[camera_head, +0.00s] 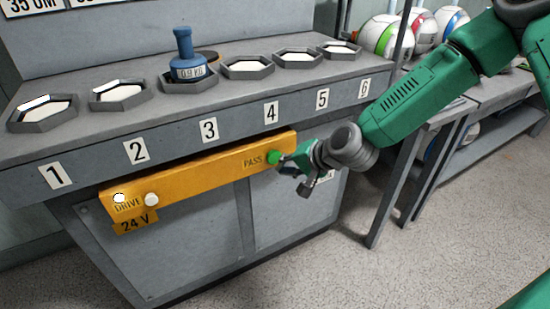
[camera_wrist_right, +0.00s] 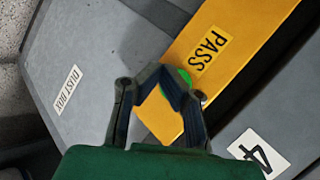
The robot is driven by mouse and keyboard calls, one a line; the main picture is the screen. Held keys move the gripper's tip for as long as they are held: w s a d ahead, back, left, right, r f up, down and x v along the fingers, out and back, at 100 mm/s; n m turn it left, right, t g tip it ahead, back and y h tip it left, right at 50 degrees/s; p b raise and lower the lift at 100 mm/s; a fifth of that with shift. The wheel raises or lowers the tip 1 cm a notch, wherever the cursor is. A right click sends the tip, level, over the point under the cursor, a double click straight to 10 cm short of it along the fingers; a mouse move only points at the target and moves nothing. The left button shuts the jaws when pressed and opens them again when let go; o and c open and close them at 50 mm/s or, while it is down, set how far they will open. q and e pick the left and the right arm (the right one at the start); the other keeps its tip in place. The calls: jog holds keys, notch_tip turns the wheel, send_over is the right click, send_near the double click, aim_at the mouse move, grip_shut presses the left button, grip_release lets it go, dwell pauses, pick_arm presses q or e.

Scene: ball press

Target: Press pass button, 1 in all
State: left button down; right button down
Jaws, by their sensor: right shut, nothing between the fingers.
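The green pass button (camera_head: 273,157) sits at the right end of the yellow panel (camera_head: 200,171), beside the PASS label. In the wrist view the green button (camera_wrist_right: 184,76) is partly hidden behind a finger of my right gripper (camera_wrist_right: 166,76), just beside the PASS label (camera_wrist_right: 207,51). My right gripper (camera_head: 287,164) is shut and empty, with its tips right by the button. I cannot tell whether they touch it. My left gripper is not in view.
Above, the grey bench (camera_head: 100,132) carries numbered hexagonal trays, and a blue weight (camera_head: 184,52) stands at tray 3. Balls (camera_head: 378,38) lie on the rack at right. The floor (camera_head: 400,275) in front is clear.

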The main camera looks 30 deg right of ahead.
jog(key=shift+s+p, duration=0.45)
jog(key=shift+s, duration=1.6)
